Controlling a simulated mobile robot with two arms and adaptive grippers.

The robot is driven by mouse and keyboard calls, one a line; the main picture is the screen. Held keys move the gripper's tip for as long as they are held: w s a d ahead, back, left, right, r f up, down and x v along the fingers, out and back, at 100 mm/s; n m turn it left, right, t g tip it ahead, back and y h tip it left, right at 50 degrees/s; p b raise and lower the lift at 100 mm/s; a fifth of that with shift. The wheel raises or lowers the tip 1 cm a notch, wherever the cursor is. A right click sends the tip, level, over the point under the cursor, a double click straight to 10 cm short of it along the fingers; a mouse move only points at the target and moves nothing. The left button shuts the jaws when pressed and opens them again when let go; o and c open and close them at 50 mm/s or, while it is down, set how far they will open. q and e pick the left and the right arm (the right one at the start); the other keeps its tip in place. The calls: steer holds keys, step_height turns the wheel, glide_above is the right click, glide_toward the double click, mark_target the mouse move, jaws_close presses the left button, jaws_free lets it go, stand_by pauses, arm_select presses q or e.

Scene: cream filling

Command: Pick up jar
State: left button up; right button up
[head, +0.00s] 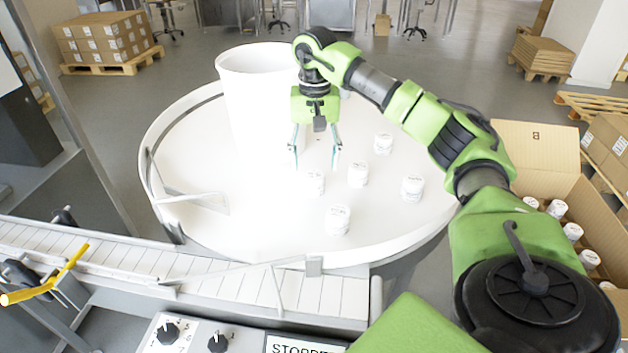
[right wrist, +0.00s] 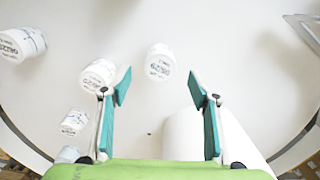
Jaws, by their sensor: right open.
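Several white jars with printed labels stand on the round white turntable (head: 205,150). One jar (head: 316,184) is just below my right gripper (head: 315,160) in the head view, with others to its right, including a jar (head: 358,175) and a jar (head: 412,188). A further jar (head: 338,221) stands nearer the front. My right gripper is open and empty, pointing down above the table. In the right wrist view, one jar (right wrist: 160,62) lies ahead, between the lines of the fingers (right wrist: 158,88), and another jar (right wrist: 98,75) is partly hidden by the left finger. My left gripper is not in view.
A tall white cylinder (head: 243,110) stands on the turntable, left of my right gripper. A metal guide rail (head: 195,198) sits at the left. A conveyor (head: 130,263) runs along the front. An open cardboard box (head: 535,148) with jars in it is at the right.

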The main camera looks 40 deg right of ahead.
mark_target(315, 174)
steer(key=shift+f, duration=0.25)
step_height(315, 174, down, 4)
steer(key=shift+f+p, duration=0.15)
steer(key=shift+p, duration=0.6)
steer(key=shift+f, duration=0.25)
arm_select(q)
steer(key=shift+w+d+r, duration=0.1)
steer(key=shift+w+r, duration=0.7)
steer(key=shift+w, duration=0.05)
arm_select(e)
steer(key=c, duration=1.2)
